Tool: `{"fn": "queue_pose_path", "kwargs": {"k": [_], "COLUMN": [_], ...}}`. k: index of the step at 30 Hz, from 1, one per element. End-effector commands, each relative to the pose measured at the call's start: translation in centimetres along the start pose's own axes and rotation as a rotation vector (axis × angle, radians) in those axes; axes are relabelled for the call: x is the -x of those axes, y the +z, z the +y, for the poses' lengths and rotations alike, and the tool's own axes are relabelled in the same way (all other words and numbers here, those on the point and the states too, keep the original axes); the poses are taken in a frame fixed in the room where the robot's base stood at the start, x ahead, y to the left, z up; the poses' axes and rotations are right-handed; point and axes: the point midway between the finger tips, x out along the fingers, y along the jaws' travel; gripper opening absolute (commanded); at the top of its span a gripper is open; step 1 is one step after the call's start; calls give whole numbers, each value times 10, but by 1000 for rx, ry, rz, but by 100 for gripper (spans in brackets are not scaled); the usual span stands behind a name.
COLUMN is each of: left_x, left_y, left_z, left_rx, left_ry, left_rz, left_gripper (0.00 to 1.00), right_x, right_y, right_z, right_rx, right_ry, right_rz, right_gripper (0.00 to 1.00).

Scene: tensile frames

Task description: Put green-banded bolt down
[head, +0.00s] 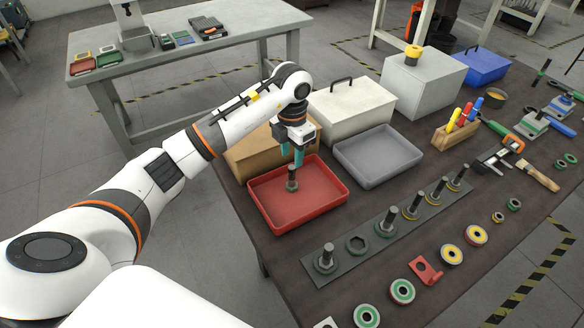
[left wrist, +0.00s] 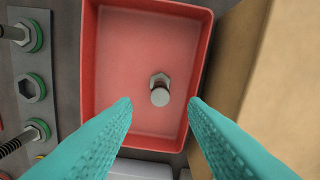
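A grey bolt (head: 292,180) stands upright in the red tray (head: 330,208), hex head down and shank up. No green band can be made out on it. In the left wrist view the bolt (left wrist: 160,92) is on the red tray's floor (left wrist: 118,60), apart from both fingers. My left gripper (head: 293,157) is just above the bolt with its teal fingers pointing down. In the left wrist view the left gripper (left wrist: 160,105) is open, with a wide gap between the fingers and nothing held. My right gripper is not in view.
A dark strip (head: 312,262) holds several upright bolts and one empty hex seat (head: 357,243). A grey tray (head: 378,155) lies to the right of the red one. A cardboard-coloured box (head: 245,158) and a white lidded box (head: 350,105) stand close behind the gripper.

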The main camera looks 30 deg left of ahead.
Motion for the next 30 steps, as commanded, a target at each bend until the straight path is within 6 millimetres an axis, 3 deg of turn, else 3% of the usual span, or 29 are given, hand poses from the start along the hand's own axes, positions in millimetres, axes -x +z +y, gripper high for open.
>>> {"fn": "queue_pose_path", "kwargs": {"k": [4, 10, 30], "left_x": [28, 48, 51], "left_y": [0, 0, 0], "left_z": [-1, 0, 0], "left_rx": [0, 0, 0], "left_ry": [-2, -1, 0], "left_rz": [3, 0, -1], "left_gripper": [40, 40, 40], "right_x": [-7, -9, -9], "right_y": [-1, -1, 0], "right_z": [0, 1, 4], "right_rx": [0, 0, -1], "right_ry": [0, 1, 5], "right_rz": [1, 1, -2], "right_gripper": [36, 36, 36]}}
